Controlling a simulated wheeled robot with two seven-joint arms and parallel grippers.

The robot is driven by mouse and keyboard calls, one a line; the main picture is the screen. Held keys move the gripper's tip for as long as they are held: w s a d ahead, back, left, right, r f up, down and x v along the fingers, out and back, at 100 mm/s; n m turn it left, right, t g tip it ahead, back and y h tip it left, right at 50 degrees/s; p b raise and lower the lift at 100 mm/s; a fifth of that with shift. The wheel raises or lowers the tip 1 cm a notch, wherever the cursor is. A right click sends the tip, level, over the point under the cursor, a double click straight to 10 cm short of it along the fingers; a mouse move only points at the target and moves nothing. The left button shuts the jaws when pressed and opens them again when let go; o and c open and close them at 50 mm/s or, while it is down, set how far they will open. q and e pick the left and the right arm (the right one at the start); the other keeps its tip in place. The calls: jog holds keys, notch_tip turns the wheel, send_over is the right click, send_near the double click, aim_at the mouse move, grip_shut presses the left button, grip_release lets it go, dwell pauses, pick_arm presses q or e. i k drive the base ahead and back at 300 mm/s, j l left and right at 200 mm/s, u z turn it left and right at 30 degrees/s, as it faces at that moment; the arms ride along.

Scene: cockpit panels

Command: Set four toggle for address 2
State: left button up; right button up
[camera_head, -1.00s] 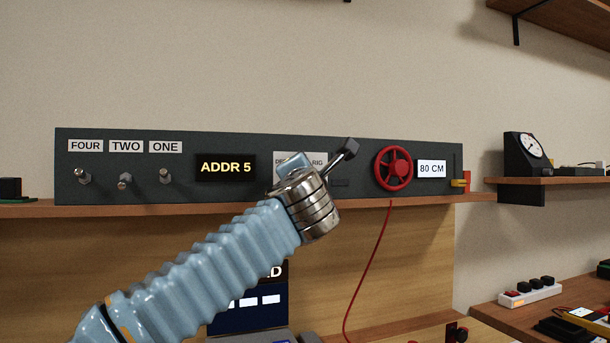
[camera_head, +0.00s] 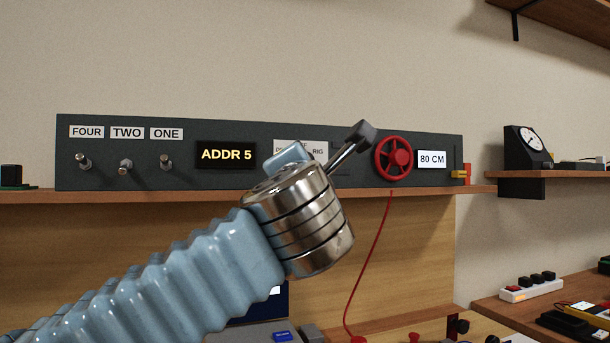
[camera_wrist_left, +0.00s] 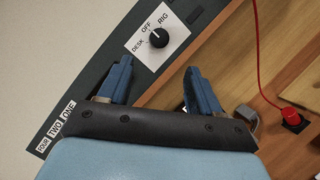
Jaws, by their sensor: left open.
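The dark panel (camera_head: 225,130) carries toggles labelled FOUR (camera_head: 84,161), TWO (camera_head: 125,168) and ONE (camera_head: 166,162). The FOUR and ONE lever tips appear raised; TWO sits lower. The display (camera_head: 226,154) reads ADDR 5. My left gripper (camera_head: 290,156) is in front of the panel, right of the display and away from the toggles; my wrist mostly hides it. In the left wrist view its two blue fingers (camera_wrist_left: 158,70) are spread and empty. The toggles are hidden there, but their labels (camera_wrist_left: 56,130) show at the left. My right gripper is not in view.
A black rotary knob (camera_wrist_left: 159,38) marked DESK, OFF, RIG lies beyond the open fingers. A red cable (camera_head: 371,265) hangs below. The space before the toggles is clear.

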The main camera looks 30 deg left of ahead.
aim_at(80, 158)
jog(key=k+l, duration=1.1)
jog(key=k, duration=0.2)
